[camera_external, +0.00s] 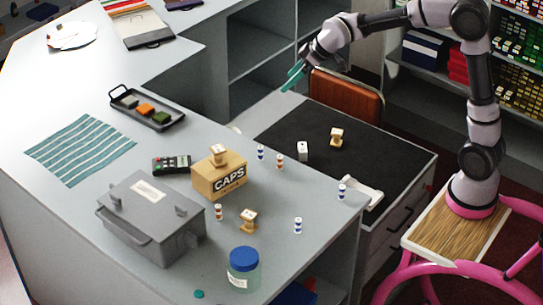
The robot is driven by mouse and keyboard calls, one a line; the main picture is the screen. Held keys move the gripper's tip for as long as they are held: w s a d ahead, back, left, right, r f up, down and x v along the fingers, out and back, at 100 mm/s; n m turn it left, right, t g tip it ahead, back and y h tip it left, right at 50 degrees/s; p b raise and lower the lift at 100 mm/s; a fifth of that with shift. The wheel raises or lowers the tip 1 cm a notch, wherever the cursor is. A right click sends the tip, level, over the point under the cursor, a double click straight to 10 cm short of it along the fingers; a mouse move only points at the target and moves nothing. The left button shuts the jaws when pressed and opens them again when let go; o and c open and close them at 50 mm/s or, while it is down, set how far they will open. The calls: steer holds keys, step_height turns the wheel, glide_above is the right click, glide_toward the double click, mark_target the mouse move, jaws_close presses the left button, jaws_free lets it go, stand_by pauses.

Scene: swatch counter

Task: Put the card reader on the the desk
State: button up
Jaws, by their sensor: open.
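The card reader (171,165), a small dark device with a keypad, lies on the grey counter (60,130), left of a cardboard box marked CAPS (221,178) and behind the grey metal box. A desk-like drawer unit with a black top (375,165) adjoins the counter on the right. My gripper (292,78), with teal fingers, is open and empty. It is raised in the air at the upper middle, near an orange-brown chair back, well apart from the card reader.
A grey metal box (150,218), a jar with a blue lid (243,270), a striped cloth (80,150) and a handled tray (147,108) stand on the counter. Several small spools and wooden stamps are scattered around. The orange-brown chair (345,95) stands behind the black top.

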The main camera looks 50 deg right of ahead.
steer(key=w+a+f+n+y, duration=0.1)
steer(key=w+a+f+n, duration=0.1)
steer(key=w+a+f, duration=0.45)
steer(key=w+a+f+n+y, duration=0.15)
steer(key=w+a+f, duration=0.25)
steer(key=w+f, duration=0.4)
steer(key=y, duration=0.2)
glide_toward(176, 162)
steer(key=shift+n+t+h, duration=0.25)
steer(key=shift+t, duration=0.05)
steer(key=shift+s+a+x, duration=0.15)
steer(key=shift+x, duration=2.15)
steer(key=shift+s+a+x, duration=0.15)
steer(key=shift+x, duration=2.1)
steer(key=c, duration=1.3)
steer(key=shift+r, duration=0.15)
steer(key=shift+c, duration=1.1)
